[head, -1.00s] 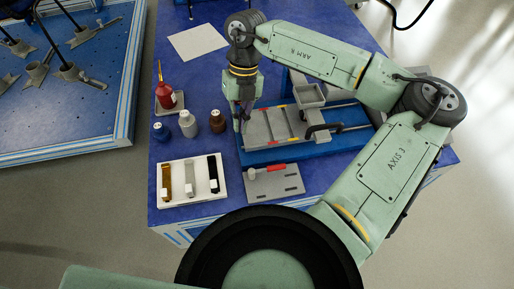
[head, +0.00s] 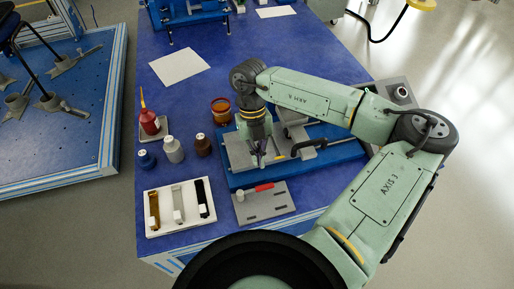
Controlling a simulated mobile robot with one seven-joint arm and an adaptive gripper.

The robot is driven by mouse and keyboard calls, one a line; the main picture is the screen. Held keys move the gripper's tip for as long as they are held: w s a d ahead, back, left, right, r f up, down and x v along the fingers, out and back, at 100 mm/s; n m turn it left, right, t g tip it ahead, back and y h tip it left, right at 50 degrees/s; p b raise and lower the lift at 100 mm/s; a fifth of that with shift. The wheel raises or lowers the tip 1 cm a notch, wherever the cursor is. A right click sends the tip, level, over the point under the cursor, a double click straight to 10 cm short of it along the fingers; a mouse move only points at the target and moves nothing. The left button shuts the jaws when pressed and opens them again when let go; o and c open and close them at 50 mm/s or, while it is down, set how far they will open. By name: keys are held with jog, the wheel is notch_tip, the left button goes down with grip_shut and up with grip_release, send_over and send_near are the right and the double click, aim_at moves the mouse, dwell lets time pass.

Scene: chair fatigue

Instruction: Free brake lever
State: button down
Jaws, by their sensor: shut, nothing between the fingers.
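A blue-based fixture (head: 345,155) carries grey plates (head: 238,150). A bent black handle (head: 318,144) with a slim rod stands at its right part; I cannot tell for sure that this is the brake lever. A red bar (head: 264,188) lies at the back edge of a grey slotted plate (head: 262,206) in front of the fixture. My gripper (head: 261,162) points down over the middle of the grey plates, left of the black handle and apart from it. It is shut and empty. The arm hides part of the fixture behind it.
On the left stand a red bottle (head: 149,122), small blue, white and brown bottles, and an amber jar (head: 220,110). A white tray (head: 160,230) holds several strips. A paper sheet (head: 180,66) lies behind.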

aim_at(257, 189)
jog(key=x, duration=0.5)
jog(key=shift+d, duration=0.1)
dwell(0.3)
jog(key=shift+s+d+m, duration=0.15)
jog(key=shift+m, duration=0.25)
jog(key=shift+s+d+m, duration=0.15)
jog(key=shift+m, duration=0.15)
jog(key=shift+s+d+f+m+y+b, duration=0.1)
jog(key=shift+s+d+m+y+b, duration=0.2)
jog(key=shift+s+m+b, duration=0.25)
jog(key=shift+s+d+m+y+b, duration=0.25)
jog(key=shift+m+b, duration=0.2)
jog(key=shift+m, duration=0.3)
jog(key=s+m+b, duration=0.1)
jog(key=s+d+m+y+b, duration=0.1)
jog(key=m, duration=0.1)
jog(key=shift+s+m+b, duration=0.15)
jog(key=shift+m+b, duration=0.15)
jog(key=s+b, duration=0.2)
jog(key=shift+s+b, duration=0.25)
jog(key=shift+b, duration=0.15)
jog(key=shift+s+m+y+b, duration=0.25)
jog(key=shift+s+m+b, duration=0.2)
jog(key=shift+m, duration=0.45)
